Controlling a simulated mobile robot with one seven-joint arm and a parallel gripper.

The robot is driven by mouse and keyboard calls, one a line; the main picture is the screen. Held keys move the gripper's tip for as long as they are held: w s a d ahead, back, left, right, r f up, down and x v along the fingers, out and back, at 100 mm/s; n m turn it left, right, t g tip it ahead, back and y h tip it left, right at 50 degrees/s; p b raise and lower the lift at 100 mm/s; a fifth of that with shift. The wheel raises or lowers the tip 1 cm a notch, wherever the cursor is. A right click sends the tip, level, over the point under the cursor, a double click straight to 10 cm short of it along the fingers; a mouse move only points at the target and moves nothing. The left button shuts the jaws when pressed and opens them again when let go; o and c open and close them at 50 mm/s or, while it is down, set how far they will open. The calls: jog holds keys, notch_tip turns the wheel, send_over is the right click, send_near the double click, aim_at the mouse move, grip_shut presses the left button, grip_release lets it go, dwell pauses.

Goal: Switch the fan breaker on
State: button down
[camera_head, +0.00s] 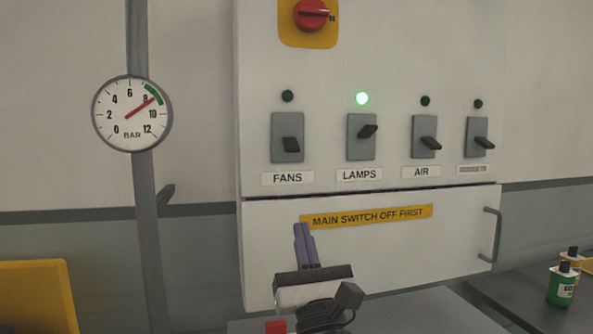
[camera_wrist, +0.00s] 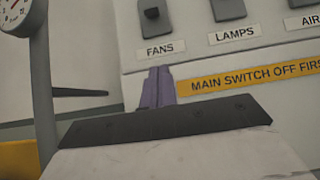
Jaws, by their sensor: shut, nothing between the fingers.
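The fans breaker (camera_head: 288,138) is a grey plate with a black toggle pointing down, above the label FANS. The small lamp above it is dark. It also shows at the top of the wrist view (camera_wrist: 155,16), cut off by the frame edge. My gripper (camera_head: 304,232) has purple fingers, shut together and empty. It is in front of the lower panel, below the FANS label and left of the yellow sign. In the wrist view the fingertips (camera_wrist: 158,75) are below the FANS label.
The lamps breaker (camera_head: 361,137) is up with its green light lit. The air breaker (camera_head: 425,138) and another (camera_head: 478,138) have dark lights. A red rotary switch (camera_head: 311,15) is above. A pressure gauge (camera_head: 132,114) on a pipe stands left. Green bottles (camera_head: 562,284) stand right.

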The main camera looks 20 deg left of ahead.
jog(key=p, duration=0.5)
send_near(288, 167)
jog(key=x, duration=0.5)
jog(key=r, duration=0.1)
jog(key=r+p, duration=0.1)
jog(key=s+r+p, duration=0.1)
jog(key=shift+d+r, duration=0.25)
jog(key=shift+d, duration=0.15)
